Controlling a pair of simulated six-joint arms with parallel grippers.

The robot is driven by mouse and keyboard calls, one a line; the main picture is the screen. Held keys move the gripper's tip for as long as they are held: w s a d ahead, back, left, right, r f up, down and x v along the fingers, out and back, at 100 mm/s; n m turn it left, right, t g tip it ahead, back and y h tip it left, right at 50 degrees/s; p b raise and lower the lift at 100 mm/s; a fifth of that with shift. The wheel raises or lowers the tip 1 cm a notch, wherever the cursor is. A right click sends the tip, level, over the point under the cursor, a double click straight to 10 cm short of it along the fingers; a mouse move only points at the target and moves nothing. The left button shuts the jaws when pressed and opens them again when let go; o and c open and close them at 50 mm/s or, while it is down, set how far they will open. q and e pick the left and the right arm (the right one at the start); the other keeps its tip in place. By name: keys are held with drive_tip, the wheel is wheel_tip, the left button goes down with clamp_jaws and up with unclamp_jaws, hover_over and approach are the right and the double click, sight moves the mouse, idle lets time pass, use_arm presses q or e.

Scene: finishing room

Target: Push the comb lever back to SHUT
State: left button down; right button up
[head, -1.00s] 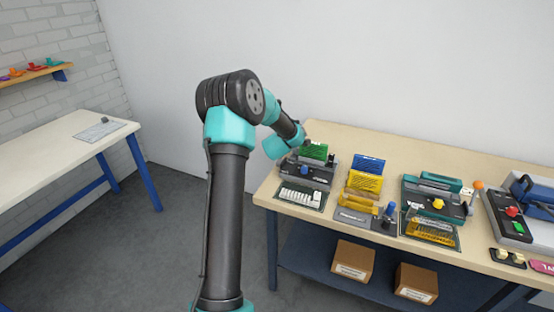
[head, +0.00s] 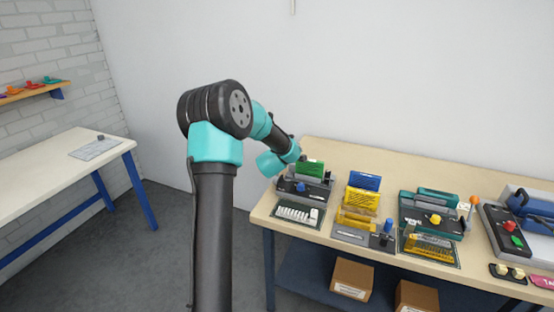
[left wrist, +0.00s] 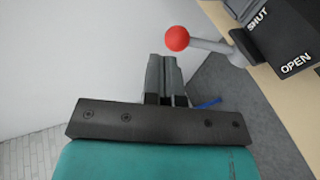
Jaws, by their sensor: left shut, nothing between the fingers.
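In the left wrist view the comb lever is a grey rod (left wrist: 211,46) with a red ball end (left wrist: 177,38). It sticks out from a dark block (left wrist: 275,40) marked SHUT and OPEN; I cannot tell which mark it stands at. My left gripper (left wrist: 164,62) is shut and empty, its fingertips just below and left of the ball, with no clear contact. In the head view the left gripper is at the left end of the table, by the dark machine (head: 316,190) with a green block (head: 310,169); its fingers and the lever cannot be made out. My right gripper is not in view.
The wooden table (head: 390,156) also holds yellow and blue racks (head: 358,199), a teal machine (head: 412,208), an orange ball (head: 474,200) and a machine with red and green buttons (head: 506,228). Cardboard boxes (head: 352,278) stand on the shelf below. A side table (head: 45,155) stands left.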

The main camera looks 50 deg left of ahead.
use_arm(q)
drive_tip(key=w+r+v, duration=0.1)
drive_tip(key=r+v, duration=0.1)
drive_tip(key=v, duration=0.7)
drive_tip(key=shift+s, duration=0.2)
